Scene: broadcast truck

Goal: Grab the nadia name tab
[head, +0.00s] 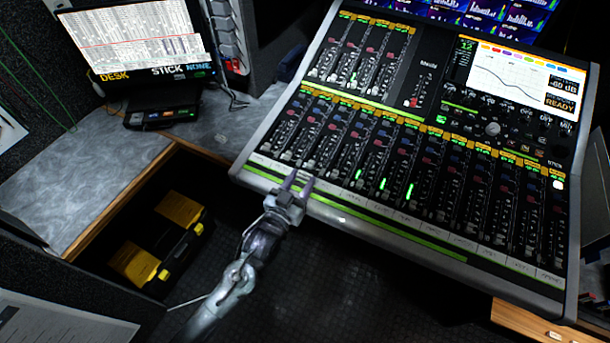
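My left gripper (299,180) is over the front edge of the mixing console (240,160), near the left part of its row of pale name labels (375,208). Its two fingers are apart with nothing visible between them. The lettering on the labels is too small to read, so I cannot tell which one says Nadia. My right gripper is not in view.
A screen (130,35) and a black box (162,117) stand on the grey desk (75,190) at left. A black and yellow case (160,240) sits low below the desk. Faders and knobs cover the console. The dark floor in front is clear.

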